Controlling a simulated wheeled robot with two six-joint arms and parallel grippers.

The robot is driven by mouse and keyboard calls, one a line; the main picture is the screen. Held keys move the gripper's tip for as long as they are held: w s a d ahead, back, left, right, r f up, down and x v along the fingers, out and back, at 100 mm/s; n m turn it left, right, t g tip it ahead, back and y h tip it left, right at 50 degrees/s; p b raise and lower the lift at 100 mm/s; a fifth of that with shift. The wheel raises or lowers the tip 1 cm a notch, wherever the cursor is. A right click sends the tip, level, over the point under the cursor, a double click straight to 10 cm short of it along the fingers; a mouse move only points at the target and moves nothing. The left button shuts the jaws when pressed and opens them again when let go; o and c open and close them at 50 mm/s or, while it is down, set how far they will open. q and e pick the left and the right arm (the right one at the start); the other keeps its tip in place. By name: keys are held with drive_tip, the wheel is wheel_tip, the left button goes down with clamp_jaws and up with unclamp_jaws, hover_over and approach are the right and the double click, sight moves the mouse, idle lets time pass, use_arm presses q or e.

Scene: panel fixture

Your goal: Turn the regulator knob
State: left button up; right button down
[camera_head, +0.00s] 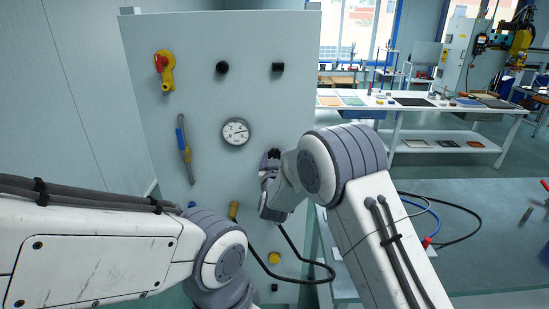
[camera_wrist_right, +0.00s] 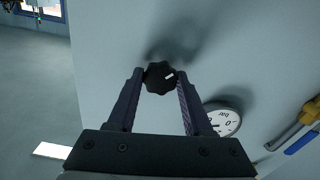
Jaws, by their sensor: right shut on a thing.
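The regulator knob (camera_wrist_right: 157,77) is black and lobed with a white mark, on the pale panel (camera_head: 190,105). In the right wrist view it sits between the two fingertips of my right gripper (camera_wrist_right: 160,82), which is shut on it. In the head view my right gripper (camera_head: 271,162) is at the panel, right of and below the round gauge (camera_head: 236,132), and mostly hides the knob. The gauge also shows in the right wrist view (camera_wrist_right: 224,119). My left arm crosses the lower left of the head view; its gripper is not seen.
The panel also bears a red and yellow valve (camera_head: 164,68), two black fittings (camera_head: 222,67) above the gauge, a blue-handled lever (camera_head: 183,146), a yellow button (camera_head: 274,258) and a black cable (camera_head: 318,281). A workbench (camera_head: 420,107) stands at the right back.

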drive_tip(key=m+b, duration=1.7)
drive_tip(key=b, duration=0.6)
drive_tip(key=shift+f, duration=0.2)
drive_tip(key=m+b, duration=0.4)
drive_tip(key=m, duration=0.1)
drive_tip(key=shift+m, duration=0.4)
drive_tip(key=m+b, duration=0.3)
drive_tip(key=m, duration=0.2)
drive_tip(key=m+b, duration=0.3)
drive_tip(key=m, duration=0.3)
drive_tip(key=shift+m, duration=0.3)
drive_tip(key=m+b, duration=0.2)
drive_tip(key=m, duration=0.3)
drive_tip(key=shift+b, duration=0.3)
drive_tip(key=shift+m, duration=0.3)
